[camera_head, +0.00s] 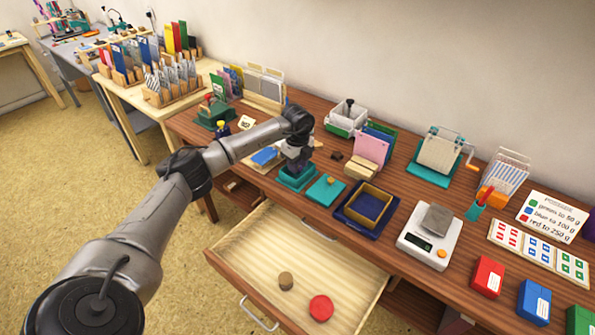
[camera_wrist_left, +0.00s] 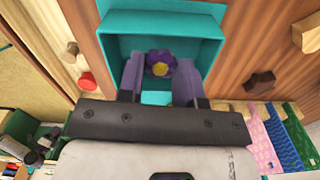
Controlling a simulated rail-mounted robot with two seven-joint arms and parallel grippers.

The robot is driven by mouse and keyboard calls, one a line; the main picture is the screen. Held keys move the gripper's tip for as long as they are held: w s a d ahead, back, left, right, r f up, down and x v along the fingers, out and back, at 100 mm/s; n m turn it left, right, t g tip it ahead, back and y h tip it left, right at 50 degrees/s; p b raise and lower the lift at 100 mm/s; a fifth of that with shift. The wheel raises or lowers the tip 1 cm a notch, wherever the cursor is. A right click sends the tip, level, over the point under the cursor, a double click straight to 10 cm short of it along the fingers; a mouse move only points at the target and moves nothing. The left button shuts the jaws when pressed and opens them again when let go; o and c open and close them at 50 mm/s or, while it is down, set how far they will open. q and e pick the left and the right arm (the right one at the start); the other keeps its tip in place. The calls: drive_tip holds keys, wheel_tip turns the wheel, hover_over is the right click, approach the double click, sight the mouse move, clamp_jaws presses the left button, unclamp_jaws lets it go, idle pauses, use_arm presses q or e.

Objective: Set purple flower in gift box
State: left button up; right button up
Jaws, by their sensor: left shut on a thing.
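The purple flower (camera_wrist_left: 160,57), with a yellow centre, shows in the left wrist view between the two fingertips. My left gripper (camera_wrist_left: 160,76) is shut on it. The teal gift box (camera_wrist_left: 164,22) is open and lies right below the fingers, with the flower over its inside. I cannot tell whether the flower touches the box floor. In the head view my left gripper (camera_head: 297,166) points down at the gift box (camera_head: 297,184) and hides most of its inside; the flower cannot be made out there. My right gripper is not in view.
A teal lid-like piece (camera_head: 326,190) lies just right of the box. A blue tray with a wooden frame (camera_head: 358,221) and a scale (camera_head: 428,240) stand farther right. An open drawer (camera_head: 245,262) juts out in front, with a red disc (camera_head: 321,307) inside.

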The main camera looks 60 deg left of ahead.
use_arm(q)
wheel_tip(320, 180, down, 2)
drive_tip(key=shift+f+b, duration=0.25)
drive_tip(key=shift+b, duration=0.15)
drive_tip(key=shift+r, duration=0.1)
drive_tip(key=shift+f, duration=0.2)
drive_tip(key=o, duration=0.9)
